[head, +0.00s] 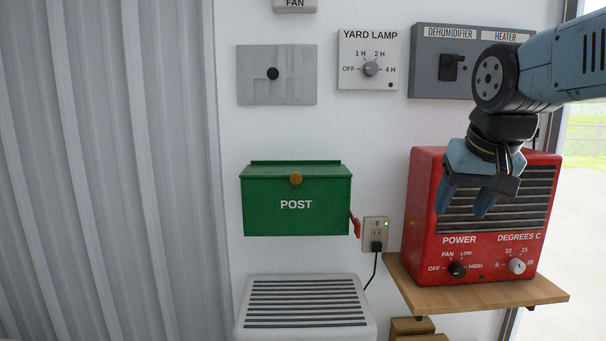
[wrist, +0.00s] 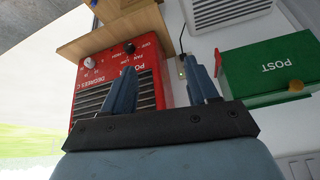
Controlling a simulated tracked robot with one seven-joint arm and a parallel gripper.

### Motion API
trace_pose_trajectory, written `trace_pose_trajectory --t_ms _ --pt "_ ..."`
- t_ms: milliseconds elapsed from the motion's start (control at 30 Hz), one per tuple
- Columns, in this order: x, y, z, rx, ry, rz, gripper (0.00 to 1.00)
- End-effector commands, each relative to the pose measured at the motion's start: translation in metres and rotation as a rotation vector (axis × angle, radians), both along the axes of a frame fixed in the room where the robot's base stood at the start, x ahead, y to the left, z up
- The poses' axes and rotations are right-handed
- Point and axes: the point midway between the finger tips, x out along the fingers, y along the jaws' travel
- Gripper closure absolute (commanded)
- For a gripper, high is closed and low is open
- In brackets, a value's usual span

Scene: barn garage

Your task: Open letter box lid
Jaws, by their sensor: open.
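The green letter box (head: 270,215) marked POST hangs on the white wall, left of centre in the head view. Its lid (head: 318,172) lies closed on top, with a round brass knob (head: 296,179) at the front edge. A small red flag (head: 355,225) is on its right side. My gripper (head: 464,200) is open and empty, to the right of the box and in front of the red heater. In the wrist view my gripper (wrist: 162,80) points towards the wall, with the letter box (wrist: 265,70) upside down at the right and its knob (wrist: 296,86) visible.
The red heater (head: 425,215) stands on a wooden shelf (head: 480,293). A socket (head: 376,228) with a plugged cord is between box and heater. A white vented unit (head: 305,312) is below the box. Switch panels are above. The space before the box looks clear.

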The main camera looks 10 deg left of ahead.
Motion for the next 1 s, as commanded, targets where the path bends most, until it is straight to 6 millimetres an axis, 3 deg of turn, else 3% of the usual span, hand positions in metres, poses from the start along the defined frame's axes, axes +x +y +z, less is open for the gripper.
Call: trace_pose_trajectory --t_ms 100,300,500,600,800,1000 --pt "0.035 0.046 0.03 0.022 0.012 0.039 0.41" --pt "0.079 0.13 0.071 0.072 0.04 0.095 0.41" --pt "0.107 0.211 0.099 0.126 0.076 0.144 0.41" --pt "0.114 0.241 0.107 0.147 0.092 0.161 0.41" --pt "0.119 0.27 0.114 0.17 0.109 0.175 0.41" --pt "0.124 0.276 0.102 0.172 0.113 0.175 0.41"
